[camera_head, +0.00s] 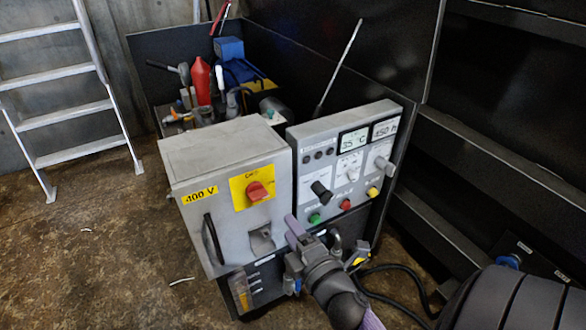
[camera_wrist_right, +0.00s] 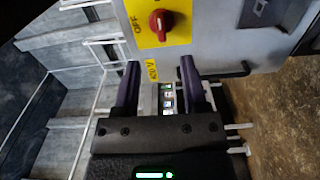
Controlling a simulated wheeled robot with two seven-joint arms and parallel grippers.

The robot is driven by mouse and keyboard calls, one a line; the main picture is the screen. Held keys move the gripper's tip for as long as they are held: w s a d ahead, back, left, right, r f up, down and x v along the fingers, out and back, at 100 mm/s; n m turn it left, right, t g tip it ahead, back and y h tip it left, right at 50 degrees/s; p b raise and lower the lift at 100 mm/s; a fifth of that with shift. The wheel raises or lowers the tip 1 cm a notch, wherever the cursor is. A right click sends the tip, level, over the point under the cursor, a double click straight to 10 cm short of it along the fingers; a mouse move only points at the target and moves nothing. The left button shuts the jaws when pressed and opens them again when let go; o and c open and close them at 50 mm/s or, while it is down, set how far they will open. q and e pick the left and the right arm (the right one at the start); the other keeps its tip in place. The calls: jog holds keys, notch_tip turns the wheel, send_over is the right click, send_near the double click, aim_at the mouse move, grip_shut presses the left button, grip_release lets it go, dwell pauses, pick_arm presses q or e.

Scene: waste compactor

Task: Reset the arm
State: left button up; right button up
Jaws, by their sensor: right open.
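My right gripper (camera_head: 298,232) is in front of the lower right part of the grey 400 V cabinet, close to the seam with the control panel. In the right wrist view my right gripper (camera_wrist_right: 160,78) has its two purple fingers apart, with nothing held between them. The cabinet front (camera_wrist_right: 215,45) is just beyond the fingertips. The red rotary switch (camera_head: 257,191) on its yellow plate is above the gripper; it also shows in the wrist view (camera_wrist_right: 161,22), near an OFF label. My left gripper is not in view.
The control panel (camera_head: 350,160) has displays, knobs and coloured buttons. A black handle (camera_head: 212,239) juts from the cabinet front. Tools and bottles (camera_head: 205,85) crowd a dark bin behind. A ladder (camera_head: 65,75) stands left. Black cables (camera_head: 405,270) lie right; the left floor is mostly clear.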

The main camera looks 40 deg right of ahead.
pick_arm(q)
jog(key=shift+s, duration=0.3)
pick_arm(e)
jog(key=s+a+f+m+g+y+p, duration=0.1)
jog(key=s+a+f+m+g+p, duration=0.1)
jog(key=s+f+g, duration=0.3)
jog(key=s+a+f+m+g+y+p, duration=0.1)
jog(key=s+a+f+m+p, duration=0.15)
jog(key=f, duration=0.55)
jog(key=s+a+f+m+g+y+p, duration=0.1)
jog(key=s+f+m+g+p, duration=0.1)
jog(key=s+f+m+g, duration=0.3)
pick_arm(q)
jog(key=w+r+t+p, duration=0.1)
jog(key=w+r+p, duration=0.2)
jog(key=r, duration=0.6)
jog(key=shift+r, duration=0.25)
pick_arm(e)
jog(key=s+f+m+g, duration=0.1)
jog(key=s+f+g, duration=0.2)
jog(key=s, duration=0.9)
jog(key=s+f+m+g, duration=0.2)
jog(key=s+f+g, duration=0.2)
jog(key=s, duration=0.9)
jog(key=shift+a, duration=0.15)
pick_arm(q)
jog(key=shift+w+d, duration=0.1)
